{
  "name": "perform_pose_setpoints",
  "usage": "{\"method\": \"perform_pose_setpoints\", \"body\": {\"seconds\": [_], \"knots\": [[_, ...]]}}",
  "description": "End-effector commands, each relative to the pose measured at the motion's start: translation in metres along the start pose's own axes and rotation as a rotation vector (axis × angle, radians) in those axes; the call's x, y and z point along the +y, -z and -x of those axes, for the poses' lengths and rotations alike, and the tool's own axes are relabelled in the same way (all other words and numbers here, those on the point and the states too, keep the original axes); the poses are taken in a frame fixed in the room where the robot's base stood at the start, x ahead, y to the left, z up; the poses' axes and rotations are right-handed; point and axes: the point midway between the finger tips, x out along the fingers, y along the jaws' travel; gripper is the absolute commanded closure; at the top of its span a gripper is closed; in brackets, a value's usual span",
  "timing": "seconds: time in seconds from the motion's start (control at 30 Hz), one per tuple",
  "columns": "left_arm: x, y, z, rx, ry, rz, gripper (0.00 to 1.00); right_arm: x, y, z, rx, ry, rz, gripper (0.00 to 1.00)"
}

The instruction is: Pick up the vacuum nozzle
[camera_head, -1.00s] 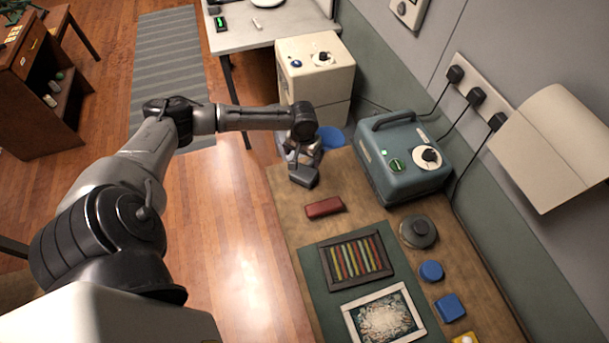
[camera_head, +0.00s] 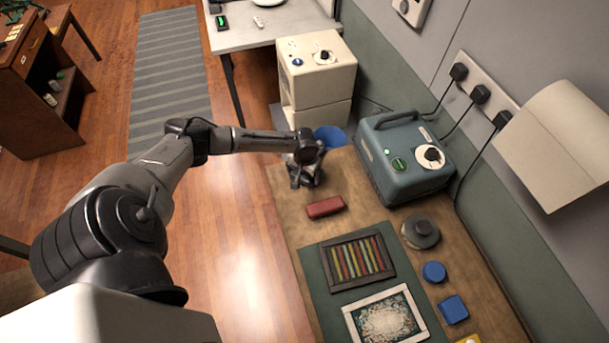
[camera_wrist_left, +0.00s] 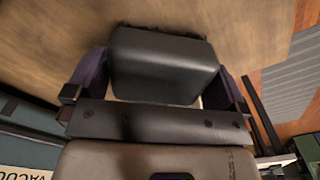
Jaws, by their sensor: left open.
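The vacuum nozzle (camera_wrist_left: 165,68) is a dark grey block with a dark fringe along its far edge. In the left wrist view it lies on the brown worktop between the two fingers of my left gripper (camera_wrist_left: 160,85). The fingers stand open on either side of it; small gaps seem to show, but I cannot tell whether either finger touches it. In the head view my left gripper (camera_head: 306,178) is low over the far left part of the worktop and hides most of the nozzle. My right gripper is not in view.
A red block (camera_head: 325,207) lies on the worktop (camera_head: 290,215) just in front of the gripper. A blue-grey machine (camera_head: 405,160) stands to the right. A blue round thing (camera_head: 330,137) is behind. Two framed pieces lie on a green mat (camera_head: 318,300) nearer me.

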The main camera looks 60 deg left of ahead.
Motion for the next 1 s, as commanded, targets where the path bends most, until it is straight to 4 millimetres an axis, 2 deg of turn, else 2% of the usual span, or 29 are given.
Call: {"method": "perform_pose_setpoints", "body": {"seconds": [0.33, 0.7, 1.0], "knots": [[0.0001, 0.0002, -0.0052, 0.001, 0.000, -0.001, 0.00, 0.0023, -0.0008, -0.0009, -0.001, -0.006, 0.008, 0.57], [0.0001, 0.0004, -0.0048, 0.001, 0.000, 0.000, 0.35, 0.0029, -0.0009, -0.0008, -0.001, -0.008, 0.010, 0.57], [-0.0001, 0.0006, -0.0013, 0.001, 0.000, 0.000, 0.37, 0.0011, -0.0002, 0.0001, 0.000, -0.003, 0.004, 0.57]]}}
